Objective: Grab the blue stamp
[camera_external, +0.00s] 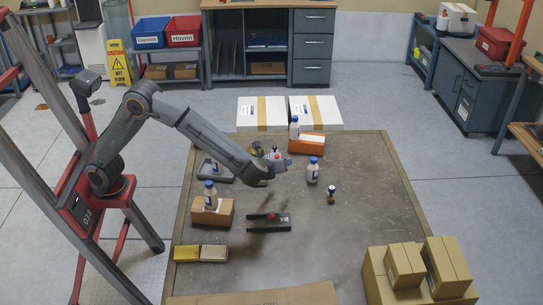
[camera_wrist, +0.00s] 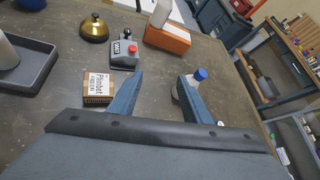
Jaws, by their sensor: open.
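A small stamp (camera_external: 331,193) with a dark blue rounded handle stands upright on the brown mat, right of the middle in the external view. My gripper (camera_external: 284,163) is above the mat, left of and farther back than the stamp, apart from it. In the wrist view my gripper (camera_wrist: 162,80) has its two blue fingers spread, with nothing held between them. A blue-capped bottle (camera_external: 313,174) stands on the mat between my gripper and the stamp. In the wrist view this bottle (camera_wrist: 184,90) shows partly behind the right finger. The stamp is not clearly visible in the wrist view.
An orange box (camera_external: 311,145) carries another bottle at the back. A brass bell (camera_wrist: 94,28), a grey box with a red button (camera_wrist: 125,55) and a labelled box (camera_wrist: 98,88) sit near my gripper. Cardboard boxes (camera_external: 404,264) stand front right. The mat right of the stamp is clear.

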